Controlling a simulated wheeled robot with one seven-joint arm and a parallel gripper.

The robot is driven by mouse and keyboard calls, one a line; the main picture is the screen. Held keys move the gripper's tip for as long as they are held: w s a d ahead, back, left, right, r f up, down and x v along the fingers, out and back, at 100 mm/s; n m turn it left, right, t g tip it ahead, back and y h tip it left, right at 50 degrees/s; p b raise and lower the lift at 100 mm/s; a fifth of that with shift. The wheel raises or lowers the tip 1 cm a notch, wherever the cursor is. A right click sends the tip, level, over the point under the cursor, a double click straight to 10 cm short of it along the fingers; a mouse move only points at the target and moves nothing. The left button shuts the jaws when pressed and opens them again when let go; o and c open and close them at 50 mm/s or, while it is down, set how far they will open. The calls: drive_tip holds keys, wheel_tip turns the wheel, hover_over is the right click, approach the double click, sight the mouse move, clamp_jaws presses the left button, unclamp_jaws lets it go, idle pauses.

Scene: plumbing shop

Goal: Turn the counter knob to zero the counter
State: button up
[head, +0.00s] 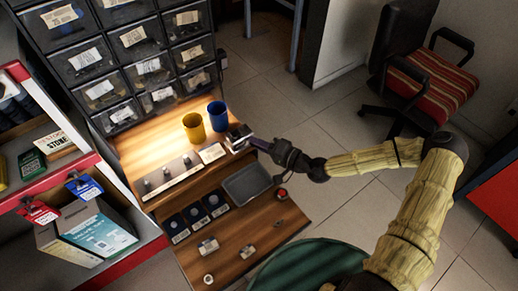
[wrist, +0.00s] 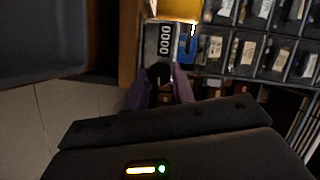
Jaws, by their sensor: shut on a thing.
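The counter (head: 238,137) is a small metal box at the right end of the lit bench shelf, beside the blue cup. In the wrist view the counter (wrist: 164,40) has a dark window with white digits that appear to read 0000. Its dark round knob (wrist: 158,73) is at the side facing me. My gripper (head: 256,143) reaches it from the right. In the wrist view the two purplish fingers of my gripper (wrist: 160,82) are shut on the knob, one on each side, and partly cover it.
A blue cup (head: 217,117) and a yellow cup (head: 194,128) stand close behind the counter. A drawer cabinet (head: 131,38) rises behind. A grey tray (head: 247,184) lies below, with a red button (head: 282,193) beside it. Open floor and a chair (head: 428,79) are at the right.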

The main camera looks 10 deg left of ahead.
drive_tip(key=shift+f+m+y+b, duration=0.2)
drive_tip(key=shift+m+y+b, duration=0.1)
drive_tip(key=shift+m+b, duration=0.25)
drive_tip(key=shift+r, duration=0.1)
drive_tip(key=o, duration=1)
drive_tip(key=shift+d, duration=0.1)
